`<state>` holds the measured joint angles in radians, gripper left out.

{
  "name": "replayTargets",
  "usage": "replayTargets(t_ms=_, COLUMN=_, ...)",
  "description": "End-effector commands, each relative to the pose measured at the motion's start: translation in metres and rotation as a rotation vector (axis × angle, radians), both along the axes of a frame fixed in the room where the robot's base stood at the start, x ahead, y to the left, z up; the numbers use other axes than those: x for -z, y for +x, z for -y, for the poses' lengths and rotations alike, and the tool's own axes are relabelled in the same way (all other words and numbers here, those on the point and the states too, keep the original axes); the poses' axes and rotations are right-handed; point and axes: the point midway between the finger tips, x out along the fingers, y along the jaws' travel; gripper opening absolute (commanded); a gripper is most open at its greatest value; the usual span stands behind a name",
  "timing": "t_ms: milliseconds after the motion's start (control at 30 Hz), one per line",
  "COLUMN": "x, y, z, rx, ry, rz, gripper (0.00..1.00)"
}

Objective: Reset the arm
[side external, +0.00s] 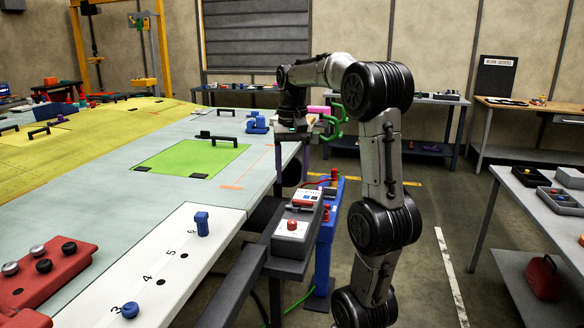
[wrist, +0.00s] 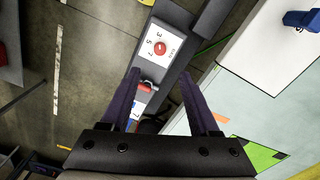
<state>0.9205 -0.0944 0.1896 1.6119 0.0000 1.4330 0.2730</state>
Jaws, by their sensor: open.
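My gripper (side external: 291,166) hangs from my raised, bent arm near the right edge of the wing table, fingers pointing down. In the wrist view my gripper (wrist: 162,75) shows two dark purple fingers spread apart, with nothing held between them. Below and between them is a grey control box with a red button (wrist: 160,47) and a red part. The same control box (side external: 292,235) stands beside the table in the side view.
The pale wing table (side external: 110,185) has a green patch (side external: 190,158) and a white numbered strip with a blue peg (side external: 203,224) and another blue peg (side external: 130,310). A red knob block (side external: 38,268) is at left. A grey bench (side external: 530,213) stands right.

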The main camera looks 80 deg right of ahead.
Motion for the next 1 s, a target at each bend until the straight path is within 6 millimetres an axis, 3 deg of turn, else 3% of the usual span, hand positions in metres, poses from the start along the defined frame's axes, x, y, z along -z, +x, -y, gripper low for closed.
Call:
replayTargets(t_ms=200, x=-0.013, y=0.000, z=0.000, rx=0.000, ry=-0.001, rz=0.000, gripper=0.62)
replayTargets(t_ms=767, x=-0.013, y=0.005, z=-0.004, rx=-0.019, ry=-0.002, rz=0.002, gripper=0.62)
replayTargets(t_ms=867, x=-0.024, y=0.017, z=-0.022, rx=-0.087, ry=-0.028, rz=0.024, gripper=0.62)
replayTargets(t_ms=1000, x=-0.038, y=0.029, z=-0.082, rx=-0.260, ry=-0.065, rz=0.064, gripper=0.62)
